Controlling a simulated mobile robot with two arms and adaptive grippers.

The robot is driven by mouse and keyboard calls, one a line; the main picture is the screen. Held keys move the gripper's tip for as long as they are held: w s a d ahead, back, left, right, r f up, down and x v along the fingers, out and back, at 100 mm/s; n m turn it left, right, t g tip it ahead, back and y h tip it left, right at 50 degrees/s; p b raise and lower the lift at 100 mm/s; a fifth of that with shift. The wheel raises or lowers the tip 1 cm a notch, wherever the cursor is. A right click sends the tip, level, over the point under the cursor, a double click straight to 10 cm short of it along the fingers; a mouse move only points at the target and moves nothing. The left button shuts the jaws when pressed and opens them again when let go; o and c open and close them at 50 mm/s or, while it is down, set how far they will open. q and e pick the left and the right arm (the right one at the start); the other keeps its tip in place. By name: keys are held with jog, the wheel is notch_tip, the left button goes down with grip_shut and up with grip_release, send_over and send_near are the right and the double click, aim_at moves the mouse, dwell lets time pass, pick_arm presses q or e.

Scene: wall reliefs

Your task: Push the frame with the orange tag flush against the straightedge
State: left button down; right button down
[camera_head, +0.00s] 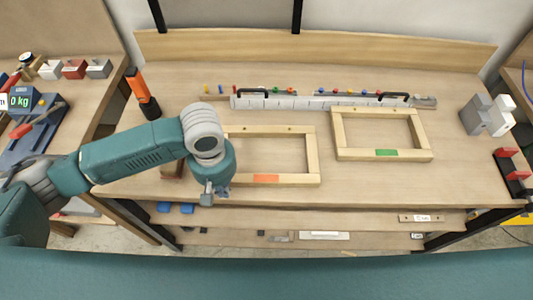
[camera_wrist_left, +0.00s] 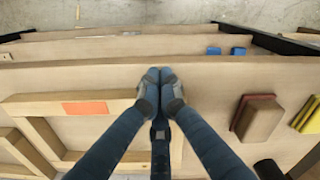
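The wooden frame with the orange tag (camera_head: 318,160) lies flat on the bench, with the tag (camera_head: 266,179) on its near bar. A strip of bare bench separates its far bar from the straightedge (camera_head: 290,103). In the left wrist view the same frame (camera_wrist_left: 40,138) lies left of my fingers. My left gripper (camera_head: 208,197) points down by the frame's near left corner; in the left wrist view its fingertips (camera_wrist_left: 160,78) are together with nothing between them. Whether they touch the frame I cannot tell. My arm hides the frame's left side. My right gripper is out of view.
A frame with a green tag (camera_head: 427,140) lies to the right, close to the straightedge. Black clamp handles (camera_head: 395,96) sit on the straightedge, with coloured pins behind. An orange-black tool (camera_head: 143,93) stands at the left. Grey blocks (camera_head: 488,115) stand at the right.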

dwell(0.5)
pick_arm(q)
jog(key=shift+f, duration=1)
jog(key=shift+r+p, duration=0.2)
jog(key=shift+p, duration=0.55)
dwell(0.5)
jog(key=shift+w, duration=0.25)
dwell(0.5)
jog(key=shift+w+p, duration=0.35)
jog(key=shift+w, duration=1.1)
dwell(1.0)
jog(key=shift+w, duration=1.25)
dwell(0.8)
